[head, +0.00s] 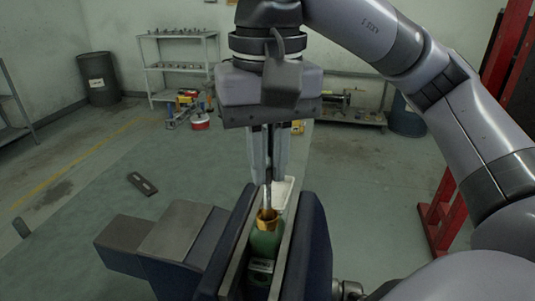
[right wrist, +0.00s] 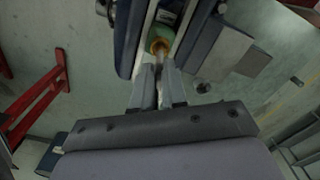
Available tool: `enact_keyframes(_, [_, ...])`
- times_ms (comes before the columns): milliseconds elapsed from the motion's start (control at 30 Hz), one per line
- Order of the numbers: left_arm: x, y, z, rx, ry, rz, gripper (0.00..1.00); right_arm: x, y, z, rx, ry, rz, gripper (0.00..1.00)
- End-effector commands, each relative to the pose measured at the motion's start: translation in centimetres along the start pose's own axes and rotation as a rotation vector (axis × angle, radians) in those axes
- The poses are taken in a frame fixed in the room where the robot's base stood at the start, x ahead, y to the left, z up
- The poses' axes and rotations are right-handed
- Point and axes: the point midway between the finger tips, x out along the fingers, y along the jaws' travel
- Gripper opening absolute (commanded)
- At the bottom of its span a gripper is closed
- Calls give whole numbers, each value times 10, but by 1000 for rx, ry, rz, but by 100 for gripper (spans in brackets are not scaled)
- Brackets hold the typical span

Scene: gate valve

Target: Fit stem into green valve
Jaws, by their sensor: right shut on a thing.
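The green valve (head: 264,243) sits clamped upright between the jaws of a dark blue vise (head: 316,245), with a brass collar (head: 267,216) at its top. My right gripper (head: 268,180) points down above it, shut on the thin metal stem (head: 267,196). The stem's lower end meets the collar opening; how deep it sits I cannot tell. In the right wrist view, my fingers (right wrist: 160,80) lie close to the collar (right wrist: 159,46), and the green valve (right wrist: 163,32) shows beyond. The stem's upper part is hidden between the fingers. My left gripper is out of view.
A dark flat piece (head: 142,183) lies to the left. Shelves (head: 178,68), a dark barrel (head: 98,78) and a red frame (head: 440,215) stand farther off.

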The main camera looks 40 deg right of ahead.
Motion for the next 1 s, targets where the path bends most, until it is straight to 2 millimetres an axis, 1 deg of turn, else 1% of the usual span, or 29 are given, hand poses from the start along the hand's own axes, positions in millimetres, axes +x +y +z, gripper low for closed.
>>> enact_keyframes(1000, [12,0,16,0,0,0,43,27,0,0,1,0,0,0])
